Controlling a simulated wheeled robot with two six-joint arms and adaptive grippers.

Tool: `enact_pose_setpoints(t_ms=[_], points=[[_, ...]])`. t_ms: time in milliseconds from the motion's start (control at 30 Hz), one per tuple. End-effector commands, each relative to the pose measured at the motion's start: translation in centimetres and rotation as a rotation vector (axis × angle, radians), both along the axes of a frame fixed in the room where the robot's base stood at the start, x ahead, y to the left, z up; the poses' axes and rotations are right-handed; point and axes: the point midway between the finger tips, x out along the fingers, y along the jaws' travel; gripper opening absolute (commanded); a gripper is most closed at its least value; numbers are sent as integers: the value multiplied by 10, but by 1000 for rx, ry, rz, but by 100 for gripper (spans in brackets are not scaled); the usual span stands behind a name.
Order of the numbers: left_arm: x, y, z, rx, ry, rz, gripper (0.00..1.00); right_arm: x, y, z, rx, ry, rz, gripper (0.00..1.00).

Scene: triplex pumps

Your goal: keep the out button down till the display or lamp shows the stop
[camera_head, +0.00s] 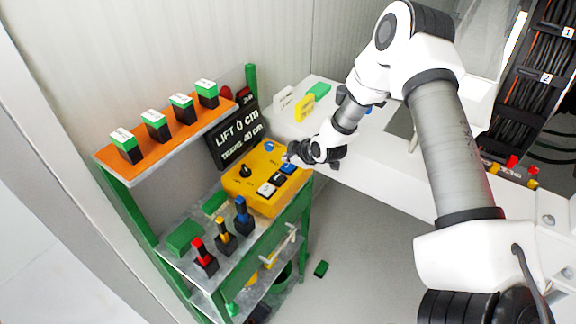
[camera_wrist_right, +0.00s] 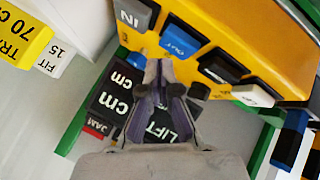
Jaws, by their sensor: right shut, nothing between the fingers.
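The yellow control box (camera_head: 240,190) sits on the green-framed stand. My right gripper (camera_head: 291,158) is shut and empty at the box's right end. In the wrist view its fingertips (camera_wrist_right: 159,66) are close to the edge of the OUT button; I cannot tell whether they touch it. My left gripper is out of view.
A white button (camera_wrist_right: 252,95) is further along the box. An orange shelf (camera_head: 150,150) with several green-topped blocks stands behind. Red, yellow and blue-topped pieces (camera_head: 222,237) stand left of the box. A white bench (camera_head: 385,175) with yellow and green tags lies right.

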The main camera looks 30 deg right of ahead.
Motion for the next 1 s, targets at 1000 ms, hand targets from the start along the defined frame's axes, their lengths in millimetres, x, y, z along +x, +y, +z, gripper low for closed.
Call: enact_pose_setpoints(t_ms=[1000], points=[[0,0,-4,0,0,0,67,0,0,-9,0,0,0,0]])
